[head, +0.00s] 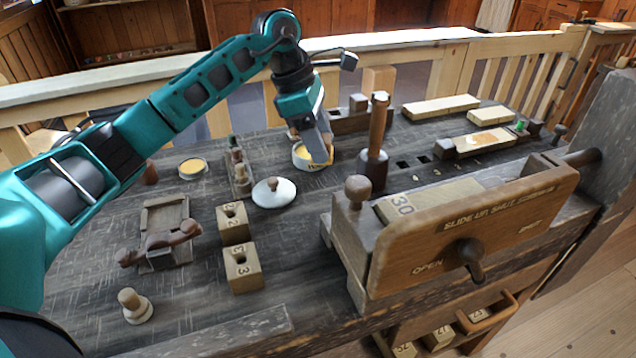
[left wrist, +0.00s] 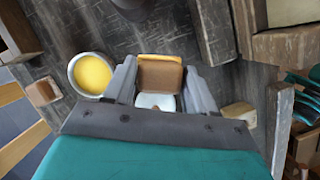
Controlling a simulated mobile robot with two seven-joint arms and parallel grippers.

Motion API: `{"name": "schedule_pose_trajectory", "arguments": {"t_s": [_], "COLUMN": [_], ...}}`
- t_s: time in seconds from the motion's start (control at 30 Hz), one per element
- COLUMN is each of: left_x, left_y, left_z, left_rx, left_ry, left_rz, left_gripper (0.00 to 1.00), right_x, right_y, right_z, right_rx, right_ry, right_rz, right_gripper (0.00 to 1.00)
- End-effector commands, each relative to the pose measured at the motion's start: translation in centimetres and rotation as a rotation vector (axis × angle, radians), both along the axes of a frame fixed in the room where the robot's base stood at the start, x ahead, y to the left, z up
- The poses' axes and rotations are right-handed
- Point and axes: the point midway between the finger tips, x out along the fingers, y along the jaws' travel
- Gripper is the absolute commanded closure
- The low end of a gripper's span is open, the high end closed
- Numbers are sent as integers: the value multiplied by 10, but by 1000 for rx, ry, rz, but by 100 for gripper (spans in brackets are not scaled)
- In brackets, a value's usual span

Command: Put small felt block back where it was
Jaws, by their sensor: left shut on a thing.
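My left gripper (head: 322,157) is over the far middle of the dark workbench, beside a round tin with yellow contents (head: 302,158). In the left wrist view its two fingers (left wrist: 160,88) are shut on a small block (left wrist: 160,76) with a brown face, a yellow edge and a whitish lower part. I take this for the felt block. In the head view the fingers mostly hide the block. The tin also shows in the left wrist view (left wrist: 91,74), just left of the fingers. I cannot tell whether the block touches anything below. My right gripper is not in view.
An upright wooden handle (head: 376,140) stands close right of the gripper. A white lid with a knob (head: 273,195) lies nearer, with numbered blocks (head: 240,268) in front. A second yellow tin (head: 193,168) is left. A large wooden slide box (head: 470,230) fills the right front.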

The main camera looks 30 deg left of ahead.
Motion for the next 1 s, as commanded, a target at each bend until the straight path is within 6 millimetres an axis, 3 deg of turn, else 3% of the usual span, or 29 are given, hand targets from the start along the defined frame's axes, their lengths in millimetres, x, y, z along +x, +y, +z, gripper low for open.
{"name": "schedule_pose_trajectory", "arguments": {"t_s": [0.03, 0.13, 0.43, 0.63, 1.0], "left_x": [-1, -1, 0, 0, 0], "left_y": [0, -1, 0, 0, 0], "left_z": [-16, -36, -61, -91, -99], "left_rx": [0, -1, 0, -1, 1], "left_ry": [4, 3, 1, 2, -2], "left_rz": [0, -1, -1, 0, -2], "left_gripper": [93, 93, 93, 93, 93], "right_x": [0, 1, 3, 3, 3], "right_y": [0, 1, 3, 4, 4], "right_z": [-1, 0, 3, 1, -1], "right_rx": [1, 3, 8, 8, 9], "right_ry": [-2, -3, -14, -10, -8], "right_rz": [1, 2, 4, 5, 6], "right_gripper": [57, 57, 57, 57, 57]}}
